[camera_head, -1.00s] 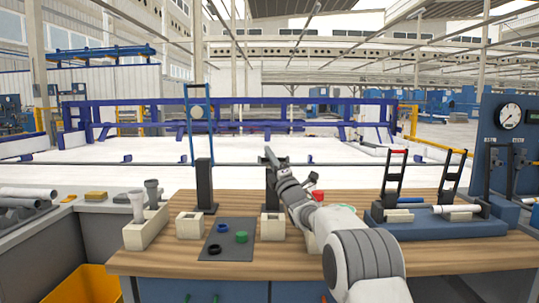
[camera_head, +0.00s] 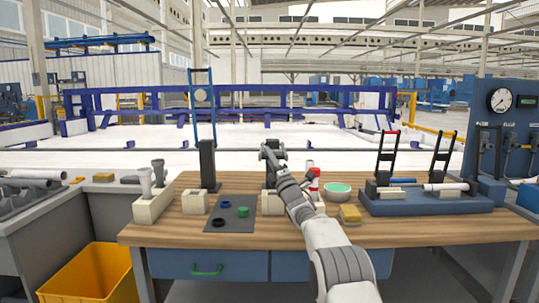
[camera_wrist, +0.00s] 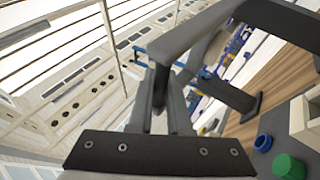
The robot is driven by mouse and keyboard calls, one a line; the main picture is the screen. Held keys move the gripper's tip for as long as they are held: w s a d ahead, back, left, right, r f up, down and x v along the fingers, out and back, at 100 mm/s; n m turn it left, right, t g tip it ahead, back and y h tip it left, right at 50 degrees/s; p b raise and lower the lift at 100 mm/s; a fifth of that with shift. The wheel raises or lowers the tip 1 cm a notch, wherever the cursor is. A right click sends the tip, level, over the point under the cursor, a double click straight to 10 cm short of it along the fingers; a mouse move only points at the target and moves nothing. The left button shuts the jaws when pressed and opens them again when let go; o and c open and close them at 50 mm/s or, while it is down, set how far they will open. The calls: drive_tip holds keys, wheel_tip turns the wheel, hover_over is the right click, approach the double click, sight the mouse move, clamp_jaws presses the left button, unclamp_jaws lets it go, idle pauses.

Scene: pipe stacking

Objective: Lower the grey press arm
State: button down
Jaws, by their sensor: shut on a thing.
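The grey press arm (camera_wrist: 205,30) crosses the top of the wrist view as a thick grey bar. My gripper (camera_wrist: 160,95) is shut on it, with the fingers on either side of a narrow grey part. In the head view my gripper (camera_head: 270,150) is above the middle of the bench, in front of a dark press post (camera_head: 269,178). There my wrist hides most of the press arm and post. Another dark post (camera_head: 207,160) with a raised blue frame (camera_head: 201,90) stands to the left; a dark post and base (camera_wrist: 232,95) also show in the wrist view.
Pale blocks, a green bowl (camera_head: 337,190) and a yellow block (camera_head: 350,213) stand nearby. A blue fixture with clamps (camera_head: 428,200) is at right. A yellow bin (camera_head: 92,275) is at lower left.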

drive_tip(key=shift+s+a+f, duration=0.15)
drive_tip(key=shift+a+f, duration=0.05)
idle(0.6)
drive_tip(key=c, duration=1)
unclamp_jaws()
drive_tip(key=shift+s, duration=0.15)
drive_tip(key=shift+o, duration=0.8)
drive_tip(key=shift+d+f, duration=0.1)
drive_tip(key=shift+d+f, duration=0.1)
drive_tip(key=v, duration=1.7)
drive_tip(key=shift+p, duration=0.45)
